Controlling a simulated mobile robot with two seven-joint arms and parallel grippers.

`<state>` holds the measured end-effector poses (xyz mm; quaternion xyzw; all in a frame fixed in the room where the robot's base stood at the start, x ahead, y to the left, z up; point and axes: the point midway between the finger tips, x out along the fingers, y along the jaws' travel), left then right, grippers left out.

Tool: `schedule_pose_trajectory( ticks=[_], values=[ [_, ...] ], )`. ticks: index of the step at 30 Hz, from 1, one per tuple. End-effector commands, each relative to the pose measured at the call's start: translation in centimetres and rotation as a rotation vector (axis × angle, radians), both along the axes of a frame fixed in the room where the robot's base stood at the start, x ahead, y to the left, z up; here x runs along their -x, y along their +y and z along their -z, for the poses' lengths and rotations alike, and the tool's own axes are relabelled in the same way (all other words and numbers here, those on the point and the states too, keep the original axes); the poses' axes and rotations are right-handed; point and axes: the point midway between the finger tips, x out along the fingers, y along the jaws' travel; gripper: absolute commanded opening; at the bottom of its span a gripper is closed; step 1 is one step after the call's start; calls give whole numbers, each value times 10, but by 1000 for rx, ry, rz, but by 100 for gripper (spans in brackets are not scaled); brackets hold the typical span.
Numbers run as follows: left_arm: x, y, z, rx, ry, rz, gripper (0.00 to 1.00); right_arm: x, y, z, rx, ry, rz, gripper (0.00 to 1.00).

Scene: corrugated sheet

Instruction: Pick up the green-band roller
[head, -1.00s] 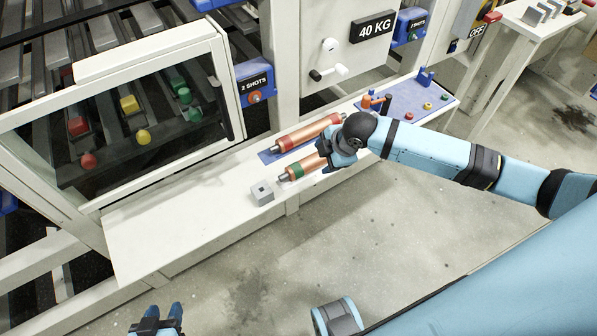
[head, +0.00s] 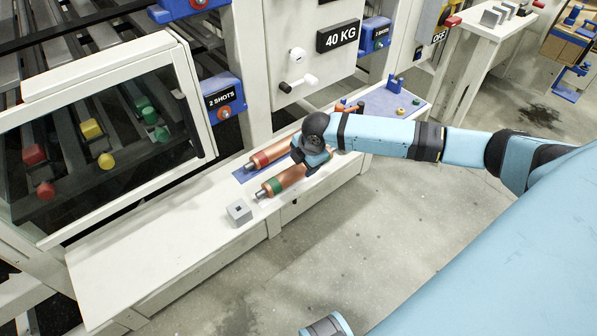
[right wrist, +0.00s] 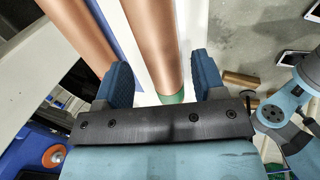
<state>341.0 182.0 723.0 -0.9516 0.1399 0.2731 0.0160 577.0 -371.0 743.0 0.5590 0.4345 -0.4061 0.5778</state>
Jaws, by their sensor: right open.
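The green-band roller (head: 290,177) is a copper cylinder lying on the white bench shelf, with a green band near its left end. The red-band roller (head: 266,158) lies parallel behind it on a blue pad. My right gripper (head: 316,165) is over the right part of the green-band roller and hides that part. In the right wrist view, the open fingers (right wrist: 160,80) stand either side of the green-band roller (right wrist: 154,40), with a green band close to the palm. The red-band roller (right wrist: 80,30) lies outside the left finger there. My left gripper is out of view.
A grey block (head: 239,212) with a hole stands left of the rollers. The bench shelf (head: 140,255) is clear at its left. A blue panel (head: 385,103) with pegs and buttons lies right of my wrist. A glazed door (head: 100,135) stands behind the shelf.

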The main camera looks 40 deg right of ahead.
Motion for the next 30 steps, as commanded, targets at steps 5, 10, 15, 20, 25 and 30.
schedule_pose_trajectory(
  ticks=[5,10,15,20,25,30],
  values=[
    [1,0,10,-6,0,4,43,-10,4,27,0,1,0,64],
    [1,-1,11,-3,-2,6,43,-16,4,44,1,0,0,64],
    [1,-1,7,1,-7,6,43,-17,4,46,1,0,0,64],
    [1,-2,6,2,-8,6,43,-17,4,46,1,0,0,52],
    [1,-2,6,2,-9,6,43,-16,4,46,1,0,0,13],
    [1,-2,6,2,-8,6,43,-17,4,44,0,-3,1,0]
  ],
)
